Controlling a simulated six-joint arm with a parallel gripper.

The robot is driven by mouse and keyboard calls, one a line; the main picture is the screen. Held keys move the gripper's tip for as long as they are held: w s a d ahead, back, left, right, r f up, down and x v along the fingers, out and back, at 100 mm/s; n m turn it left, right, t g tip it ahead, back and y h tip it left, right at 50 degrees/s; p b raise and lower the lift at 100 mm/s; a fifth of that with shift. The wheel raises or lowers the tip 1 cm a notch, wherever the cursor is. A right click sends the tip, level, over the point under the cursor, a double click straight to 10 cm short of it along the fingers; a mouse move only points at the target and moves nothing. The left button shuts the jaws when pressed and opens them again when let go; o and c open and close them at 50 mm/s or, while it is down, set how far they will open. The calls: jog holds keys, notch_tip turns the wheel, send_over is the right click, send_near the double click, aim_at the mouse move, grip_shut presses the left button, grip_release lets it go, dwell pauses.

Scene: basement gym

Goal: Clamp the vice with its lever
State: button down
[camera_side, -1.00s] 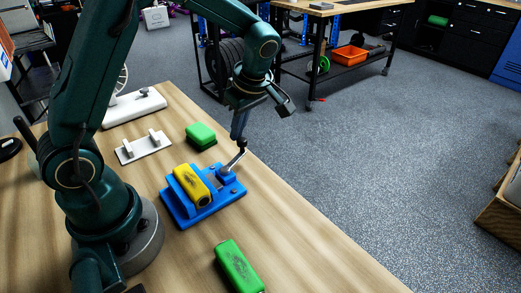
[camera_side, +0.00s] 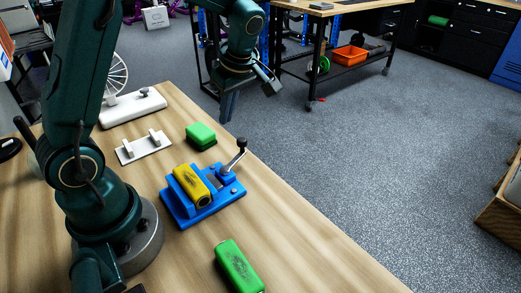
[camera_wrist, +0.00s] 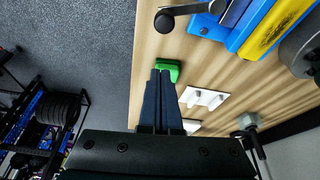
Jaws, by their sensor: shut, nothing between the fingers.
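The blue vice (camera_side: 176,212) sits on the wooden table with a yellow block (camera_side: 190,186) lying in it. I cannot tell whether the jaw presses on the block. Its grey lever (camera_side: 233,160) slants up to the right and ends in a black knob (camera_side: 241,142). In the wrist view the knob (camera_wrist: 163,22) and part of the vice (camera_wrist: 205,27) show at the top, with the yellow block (camera_wrist: 268,32) cut off by the edge. My gripper (camera_side: 225,119) is shut and empty, apart from the knob, up and left of it in the side view.
A green block (camera_side: 201,136) lies behind the vice and another green block (camera_side: 238,268) in front. A white two-post holder (camera_side: 144,147) and a white device (camera_side: 133,107) stand at the back left. The table's right edge runs close past the lever.

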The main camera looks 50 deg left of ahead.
jog(key=v, duration=0.7)
jog(key=shift+r, duration=0.15)
jog(key=s+d+r+m+t+h, duration=0.1)
jog(key=s+d+r+m+t, duration=0.3)
jog(key=s, duration=0.3)
jog(key=s+d+f+m+t+h, duration=0.2)
jog(key=s+d+f+m+h, duration=0.1)
jog(key=m, duration=1.2)
jog(key=s+d+f, duration=0.1)
jog(key=s+d, duration=0.1)
jog(key=s, duration=0.1)
jog(key=shift+d+f+m, duration=0.2)
jog(key=shift+m, duration=0.1)
